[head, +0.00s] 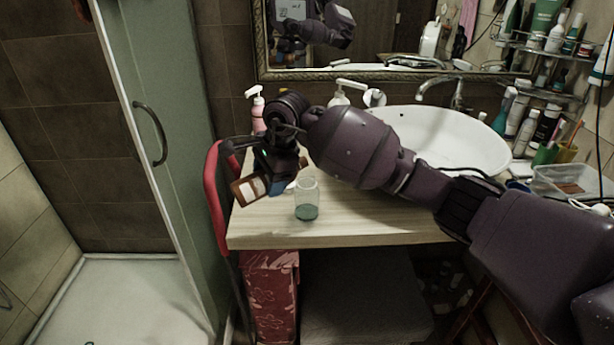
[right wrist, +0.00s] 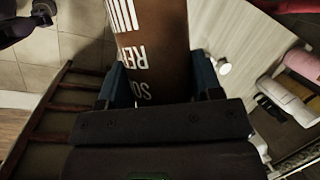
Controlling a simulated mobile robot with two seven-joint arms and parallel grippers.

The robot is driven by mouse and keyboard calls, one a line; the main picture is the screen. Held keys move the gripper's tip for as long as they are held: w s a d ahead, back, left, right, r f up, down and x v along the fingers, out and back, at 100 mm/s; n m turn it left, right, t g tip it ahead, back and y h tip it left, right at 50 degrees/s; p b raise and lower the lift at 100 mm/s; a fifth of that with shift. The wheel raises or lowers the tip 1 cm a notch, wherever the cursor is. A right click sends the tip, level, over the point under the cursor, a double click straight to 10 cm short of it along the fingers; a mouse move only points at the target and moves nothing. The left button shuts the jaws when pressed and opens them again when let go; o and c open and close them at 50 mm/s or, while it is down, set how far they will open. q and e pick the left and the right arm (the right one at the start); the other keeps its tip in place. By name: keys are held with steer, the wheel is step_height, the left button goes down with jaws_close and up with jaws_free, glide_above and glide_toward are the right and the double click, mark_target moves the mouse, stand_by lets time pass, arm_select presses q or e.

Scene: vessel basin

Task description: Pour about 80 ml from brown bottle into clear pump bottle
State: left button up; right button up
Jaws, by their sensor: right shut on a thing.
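The brown bottle (head: 247,189) is held by my right gripper (head: 272,180) above the left part of the counter, tilted well over. Its brown body and white lettering also show in the right wrist view (right wrist: 150,40), between the two blue fingers. The clear bottle (head: 307,196) stands upright on the counter, just right of the brown bottle, with blue-green liquid low inside it. No pump shows on it. The brown bottle's mouth is not clearly visible, and no stream of liquid can be made out. My left gripper is not in view.
The wooden counter (head: 375,228) is bare in front of the white basin (head: 440,135). A pink pump bottle (head: 258,110) stands behind my wrist. A red-framed chair (head: 217,190) is at the counter's left edge. Many toiletries crowd the right side.

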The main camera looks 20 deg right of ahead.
mark_target(261, 171)
steer(key=shift+w+d+r+y, duration=0.1)
steer(key=shift+d+r+y, duration=0.05)
steer(key=shift+r+y, duration=0.95)
stand_by(0.3)
steer(key=shift+r+g+y, duration=0.1)
steer(key=shift+g+y, duration=0.2)
steer(key=shift+y, duration=0.1)
steer(key=shift+a+r+b, duration=0.15)
steer(key=shift+a+b, duration=0.15)
steer(key=shift+a, duration=0.2)
steer(key=shift+r+y, duration=0.25)
steer(key=shift+y, duration=0.15)
stand_by(0.5)
steer(key=shift+a+f+h, duration=0.15)
steer(key=shift+f+h, duration=0.1)
steer(key=shift+h, duration=0.35)
steer(key=shift+a+f+h+p, duration=0.15)
steer(key=shift+f+h+p, duration=0.2)
steer(key=shift+f+h, duration=0.8)
steer(key=shift+h, duration=0.05)
steer(key=shift+f, duration=0.1)
